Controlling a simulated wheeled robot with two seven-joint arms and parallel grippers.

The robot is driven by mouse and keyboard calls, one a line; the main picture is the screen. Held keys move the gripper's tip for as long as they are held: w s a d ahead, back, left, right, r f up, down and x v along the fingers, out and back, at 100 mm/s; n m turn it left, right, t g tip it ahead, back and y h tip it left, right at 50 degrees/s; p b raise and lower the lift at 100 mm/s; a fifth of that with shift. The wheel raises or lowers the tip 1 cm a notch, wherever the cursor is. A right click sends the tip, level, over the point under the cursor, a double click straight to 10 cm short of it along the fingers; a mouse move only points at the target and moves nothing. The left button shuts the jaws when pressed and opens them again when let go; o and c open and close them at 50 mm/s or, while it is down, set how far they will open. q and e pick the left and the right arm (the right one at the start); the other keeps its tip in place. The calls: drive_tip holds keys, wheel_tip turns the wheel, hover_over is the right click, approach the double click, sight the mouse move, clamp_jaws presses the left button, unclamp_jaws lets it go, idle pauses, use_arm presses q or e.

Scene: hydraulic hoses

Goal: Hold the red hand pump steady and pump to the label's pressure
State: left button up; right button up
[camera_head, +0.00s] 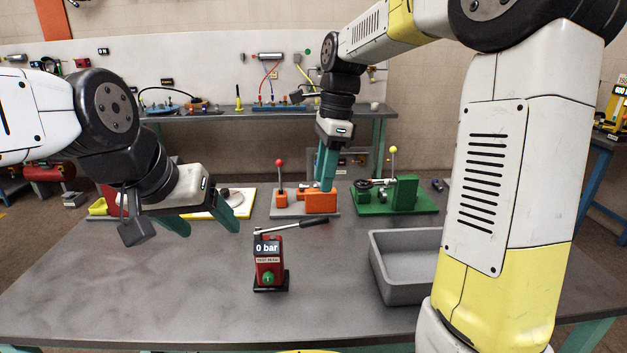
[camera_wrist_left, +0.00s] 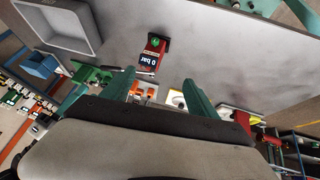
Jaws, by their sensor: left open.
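The red hand pump (camera_head: 268,268) stands upright on a black base near the table's front middle. Its display (camera_head: 266,247) reads 0 bar, and a small label (camera_head: 268,260) below is too small to read surely. A green round part sits low on its front. The pump's lever (camera_head: 302,225) slants up to the right, ending in a black grip. The pump also shows in the left wrist view (camera_wrist_left: 153,55). My left gripper (camera_head: 204,224) is open and empty, left of the pump and apart from it. My right gripper (camera_head: 326,186) points down behind the lever; its finger gap is unclear.
Behind the pump are an orange unit (camera_head: 321,202) with a red-knobbed lever, close to my right gripper, and a green unit (camera_head: 403,192) with a yellow-knobbed lever. A grey tray (camera_head: 402,293) stands at right. The table's front left is clear.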

use_arm(q)
drive_tip(key=shift+o, duration=0.7)
drive_tip(key=shift+w+d+m, duration=0.1)
drive_tip(key=shift+w+m, duration=0.2)
drive_tip(key=shift+w, duration=0.05)
drive_tip(key=m+g+y, duration=0.2)
drive_tip(key=m+g, duration=0.4)
drive_tip(key=m, duration=1)
hover_over(260, 244)
drive_tip(key=w, duration=0.2)
drive_tip(key=f, duration=0.9)
drive_tip(key=shift+s+a+f, duration=0.25)
drive_tip(key=shift+a+f, duration=0.1)
drive_tip(key=shift+f, duration=0.05)
drive_tip(key=shift+w+d+f+m, duration=0.2)
drive_tip(key=shift+w+f+m, duration=0.15)
drive_tip(key=shift+f, duration=4.05)
clamp_jaws()
